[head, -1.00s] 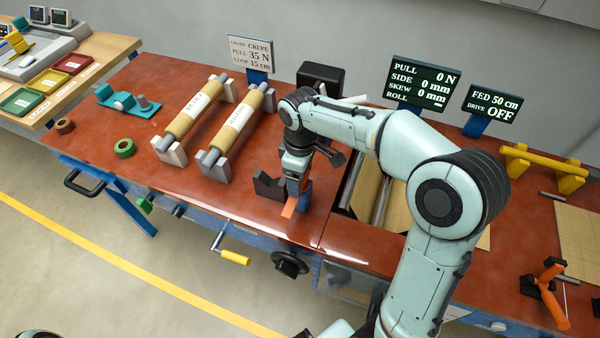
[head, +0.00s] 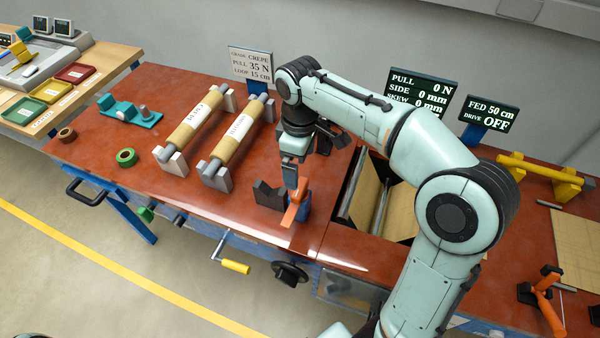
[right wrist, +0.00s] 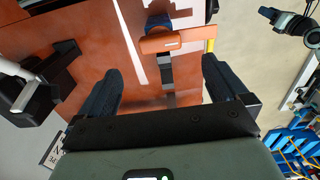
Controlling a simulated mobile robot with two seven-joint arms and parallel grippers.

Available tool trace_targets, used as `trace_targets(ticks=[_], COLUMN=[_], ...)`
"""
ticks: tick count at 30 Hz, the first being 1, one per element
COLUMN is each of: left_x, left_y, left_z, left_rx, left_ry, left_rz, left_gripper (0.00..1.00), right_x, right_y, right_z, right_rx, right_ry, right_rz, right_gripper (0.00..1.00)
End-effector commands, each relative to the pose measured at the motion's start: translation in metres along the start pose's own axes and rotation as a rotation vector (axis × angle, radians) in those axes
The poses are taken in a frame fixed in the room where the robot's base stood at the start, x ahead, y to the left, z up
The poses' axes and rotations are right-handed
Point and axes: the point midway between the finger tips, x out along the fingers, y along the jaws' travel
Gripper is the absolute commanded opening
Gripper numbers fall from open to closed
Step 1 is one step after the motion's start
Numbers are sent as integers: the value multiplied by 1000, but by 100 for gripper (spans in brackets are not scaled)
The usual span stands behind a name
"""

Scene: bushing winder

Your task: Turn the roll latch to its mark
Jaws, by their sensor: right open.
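The roll latch, an orange lever (head: 294,214) on a blue mount, stands at the front edge of the red bench in the head view. In the right wrist view the orange lever (right wrist: 165,43) lies crosswise just beyond the fingertips, with a yellow strip (right wrist: 210,45) by its right end. My right gripper (head: 290,182) points down over the latch. In the right wrist view my right gripper (right wrist: 160,78) has its two dark fingers wide apart, with nothing held between them. My left gripper is out of view.
A dark V-shaped block (head: 268,195) stands just left of the latch. Two paper rolls (head: 195,118) rest on stands further left. A crank with a yellow handle (head: 235,267) and a black handwheel (head: 290,273) are below the front edge. The display reads DRIVE OFF (head: 490,113).

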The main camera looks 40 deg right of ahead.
Motion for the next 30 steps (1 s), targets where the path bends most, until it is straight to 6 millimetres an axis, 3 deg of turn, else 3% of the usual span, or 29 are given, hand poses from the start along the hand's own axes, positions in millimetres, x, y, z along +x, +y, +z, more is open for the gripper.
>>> trace_targets(ticks=[3,9,30], left_x=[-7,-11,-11], left_y=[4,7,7], left_z=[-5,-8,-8], left_rx=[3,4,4], left_ry=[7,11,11], left_rz=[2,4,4], left_gripper=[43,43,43], right_x=[-25,-42,-42], right_y=[1,0,0], right_z=[-1,0,0], right_rx=[0,-1,-1], right_ry=[4,1,-1], right_rz=[2,0,-1], right_gripper=[100,100,100])
